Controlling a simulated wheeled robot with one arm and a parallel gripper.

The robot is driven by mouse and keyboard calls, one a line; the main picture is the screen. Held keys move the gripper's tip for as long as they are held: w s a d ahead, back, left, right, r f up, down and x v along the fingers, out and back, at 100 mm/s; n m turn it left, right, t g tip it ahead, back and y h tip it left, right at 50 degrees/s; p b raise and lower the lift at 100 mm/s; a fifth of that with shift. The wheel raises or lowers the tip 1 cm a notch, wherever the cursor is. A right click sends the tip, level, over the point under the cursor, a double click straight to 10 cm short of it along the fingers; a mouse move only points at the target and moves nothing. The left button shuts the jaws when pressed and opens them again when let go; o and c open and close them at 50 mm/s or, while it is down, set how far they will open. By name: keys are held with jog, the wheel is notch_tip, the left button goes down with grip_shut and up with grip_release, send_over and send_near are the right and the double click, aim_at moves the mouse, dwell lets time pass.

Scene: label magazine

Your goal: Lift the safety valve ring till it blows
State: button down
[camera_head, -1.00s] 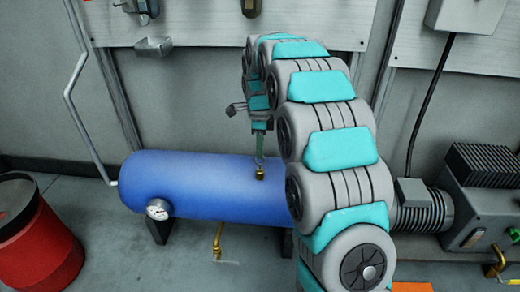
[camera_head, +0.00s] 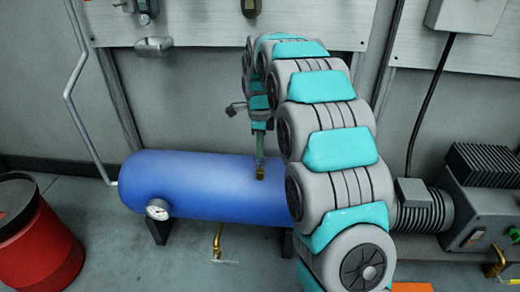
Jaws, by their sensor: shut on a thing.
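The safety valve (camera_head: 260,173) is a small brass fitting standing upright on top of the blue air tank (camera_head: 190,185). Its ring is too small to make out clearly. My gripper (camera_head: 259,152) hangs straight down over the valve, with its fingers at the valve's top. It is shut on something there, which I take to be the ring. Part of the tank's right end is hidden behind my arm.
A pressure gauge (camera_head: 158,209) sits on the tank's front left. A brass drain valve (camera_head: 217,240) is below the tank. A red bin (camera_head: 38,240) stands at the left, a motor unit (camera_head: 480,205) at the right. Grey floor lies open in front.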

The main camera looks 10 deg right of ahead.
jog(key=shift+r, duration=0.75)
jog(key=c, duration=1)
grip_release()
jog(key=shift+f, duration=0.1)
notch_tip(320, 180, up, 8)
jog(key=shift+f, duration=0.1)
